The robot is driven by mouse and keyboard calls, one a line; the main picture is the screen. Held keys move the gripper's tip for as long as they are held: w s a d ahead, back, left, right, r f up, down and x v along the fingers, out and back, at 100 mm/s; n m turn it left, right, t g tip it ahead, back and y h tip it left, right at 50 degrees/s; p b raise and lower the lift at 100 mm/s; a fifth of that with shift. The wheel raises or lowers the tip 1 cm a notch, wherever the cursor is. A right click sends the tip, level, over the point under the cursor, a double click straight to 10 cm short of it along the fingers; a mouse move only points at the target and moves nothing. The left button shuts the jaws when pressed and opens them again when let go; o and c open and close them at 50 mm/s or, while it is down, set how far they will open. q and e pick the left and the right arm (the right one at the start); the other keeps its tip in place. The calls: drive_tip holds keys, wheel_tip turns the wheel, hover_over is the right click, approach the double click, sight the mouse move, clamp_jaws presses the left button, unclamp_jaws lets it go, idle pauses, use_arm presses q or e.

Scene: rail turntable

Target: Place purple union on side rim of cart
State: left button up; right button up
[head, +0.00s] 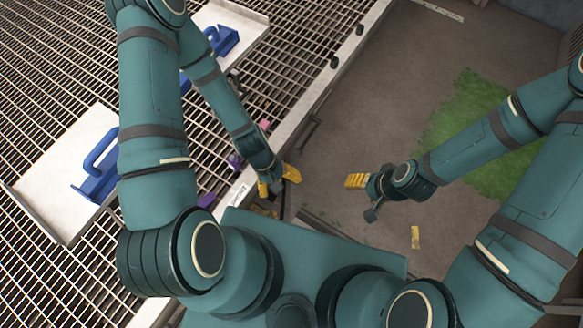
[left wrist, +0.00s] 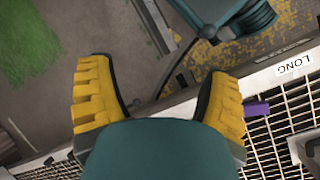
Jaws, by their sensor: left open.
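Two small purple pieces lie by the cart's inner edge in the head view: a rounded one (head: 235,161) left of my left gripper, and a blockier one (head: 206,200) lower down. I cannot tell surely which is the union. One purple piece (left wrist: 257,109) shows in the left wrist view, on the mesh just outside the right finger. The cart's pale side rim (head: 318,78) runs diagonally past the gripper. My left gripper (head: 278,181) is open and empty over the rim's outer edge; its fingers also show spread in the left wrist view (left wrist: 160,95). My right gripper (head: 357,181) hangs over the floor, its opening unclear.
White trays with blue handles (head: 98,170) (head: 222,40) lie on the cart's wire mesh (head: 50,45). A small pink thing (head: 264,124) sits near the rim. A white label (head: 238,193) is on the rim; it reads LONG in the left wrist view.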

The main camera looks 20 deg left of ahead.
use_arm(q)
wheel_tip(320, 180, up, 6)
drive_tip(key=w+d+m+t, duration=0.2)
drive_tip(key=m+t, duration=0.1)
drive_tip(key=m, duration=0.2)
drive_tip(key=shift+w+d+y, duration=0.25)
drive_tip(key=shift+w+y, duration=0.05)
drive_tip(key=shift+w, duration=0.1)
drive_tip(key=shift+c, duration=0.9)
use_arm(e)
drive_tip(key=shift+c, duration=0.9)
use_arm(q)
drive_tip(key=c, duration=0.4)
use_arm(e)
drive_tip(key=shift+c, duration=0.6)
use_arm(q)
drive_tip(key=shift+s+a, duration=0.1)
drive_tip(key=shift+a, duration=0.05)
use_arm(e)
drive_tip(key=shift+a, duration=0.15)
